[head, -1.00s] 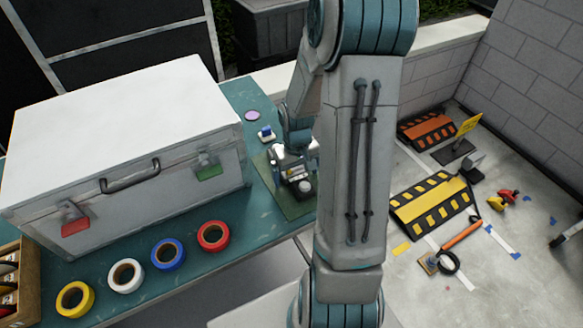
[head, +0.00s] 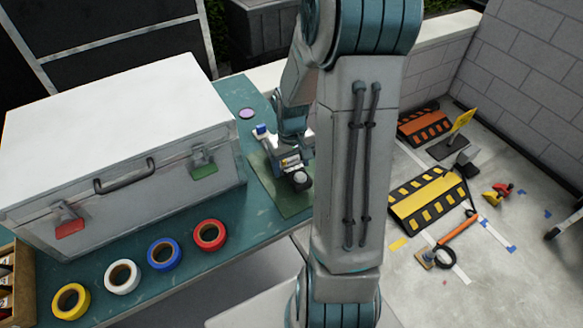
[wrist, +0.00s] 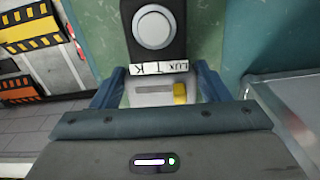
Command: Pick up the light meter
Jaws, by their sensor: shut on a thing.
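The light meter (wrist: 157,30) is a dark body with a round white dome and a label reading "LUX". Its lower part is pale with a yellow slider and sits between my fingers in the wrist view. In the head view the light meter (head: 300,181) shows its dome just in front of my gripper (head: 288,162), over a green mat (head: 289,206). In the wrist view my gripper (wrist: 159,88) is shut on the meter, one blue finger on each side. I cannot tell whether the meter is touching the mat.
A large pale case (head: 110,115) stands left on the teal table (head: 180,245). Several tape rolls, such as the red one (head: 224,236), lie before it. A purple disc (head: 246,113) and a small blue-and-white item (head: 262,130) lie behind my gripper.

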